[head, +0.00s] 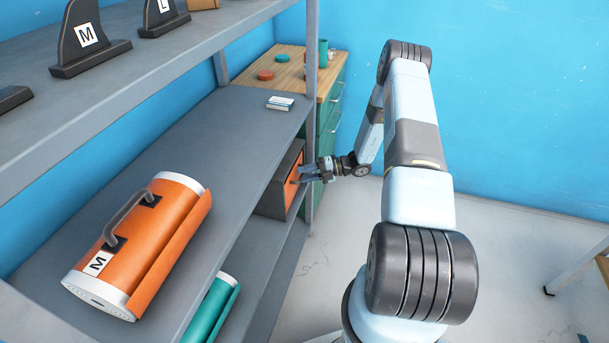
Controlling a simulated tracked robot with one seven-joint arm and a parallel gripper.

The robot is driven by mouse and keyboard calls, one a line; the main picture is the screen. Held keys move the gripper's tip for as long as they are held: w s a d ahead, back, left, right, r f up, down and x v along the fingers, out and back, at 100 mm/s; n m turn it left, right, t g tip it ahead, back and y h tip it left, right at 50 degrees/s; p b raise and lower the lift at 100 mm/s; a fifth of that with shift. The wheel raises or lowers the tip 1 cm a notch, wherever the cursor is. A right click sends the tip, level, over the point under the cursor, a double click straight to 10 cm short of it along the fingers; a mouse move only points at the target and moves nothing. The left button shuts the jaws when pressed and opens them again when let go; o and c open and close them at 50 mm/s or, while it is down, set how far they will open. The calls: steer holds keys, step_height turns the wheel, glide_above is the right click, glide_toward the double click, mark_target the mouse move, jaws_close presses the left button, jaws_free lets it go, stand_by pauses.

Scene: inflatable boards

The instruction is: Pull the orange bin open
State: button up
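The orange bin (291,187) sits in a dark grey housing under the middle shelf, towards its far end. Its orange front faces right, towards my arm. My gripper (303,174) is at that front, its fingers pointing left at it. The fingers look small and partly overlap the bin's front and the shelf post. I cannot tell whether they touch the bin or grip a handle, or how far apart they are. The bin's inside is hidden.
A grey shelf post (311,130) stands right beside my gripper. A green cabinet (331,112) with a wooden top is behind. A rolled orange board (140,245) lies on the middle shelf, and a teal roll (213,308) lies below. The floor (345,230) right of the shelves is clear.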

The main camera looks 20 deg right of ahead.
jaws_close()
stand_by(0.4)
steer(key=shift+s+a+f, duration=0.1)
steer(key=shift+a, duration=0.05)
